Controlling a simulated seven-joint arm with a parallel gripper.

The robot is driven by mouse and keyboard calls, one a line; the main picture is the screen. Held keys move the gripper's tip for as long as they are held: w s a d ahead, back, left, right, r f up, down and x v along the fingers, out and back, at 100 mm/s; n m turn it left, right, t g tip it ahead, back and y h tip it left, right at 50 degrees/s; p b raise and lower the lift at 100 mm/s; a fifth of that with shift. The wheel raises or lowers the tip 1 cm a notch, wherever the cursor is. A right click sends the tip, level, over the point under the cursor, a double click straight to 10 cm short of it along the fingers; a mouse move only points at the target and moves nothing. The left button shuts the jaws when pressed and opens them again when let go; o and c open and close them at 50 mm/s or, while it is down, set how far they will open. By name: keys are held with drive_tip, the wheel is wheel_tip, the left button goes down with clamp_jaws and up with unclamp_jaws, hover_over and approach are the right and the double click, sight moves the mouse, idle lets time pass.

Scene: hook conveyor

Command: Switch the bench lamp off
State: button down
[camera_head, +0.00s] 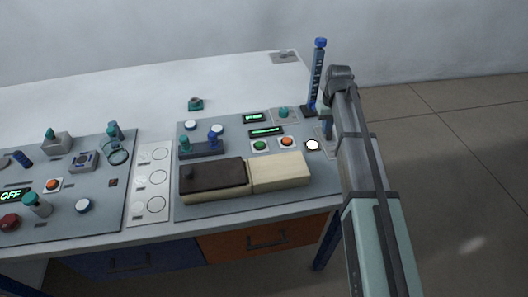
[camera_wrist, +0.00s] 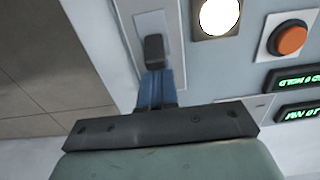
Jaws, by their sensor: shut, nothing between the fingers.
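A round white lamp (camera_head: 312,145) glows on the right panel in the head view. It also glows at the top of the wrist view (camera_wrist: 219,16). Beside it is a narrow pale switch plate (camera_wrist: 151,22), which my gripper partly covers. My gripper (camera_head: 327,136) is over this plate at the panel's right edge. In the wrist view its blue fingers (camera_wrist: 155,88) are together and empty. A dark block (camera_wrist: 154,52) shows at their tips over the plate. I cannot tell whether it is the switch lever or the fingertips, or whether they touch the plate.
An orange button (camera_head: 287,142), a green button (camera_head: 260,146) and lit green displays (camera_head: 265,132) are left of the lamp. A blue-topped post (camera_head: 317,75) stands behind my gripper. A brown and cream block (camera_head: 280,172) lies in front. The floor is right of the bench.

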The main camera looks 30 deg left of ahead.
drive_tip(key=shift+s+d, duration=0.6)
drive_tip(key=shift+r, duration=0.15)
wheel_tip(320, 180, up, 7)
drive_tip(key=shift+w+a, duration=0.35)
idle(0.7)
idle(0.4)
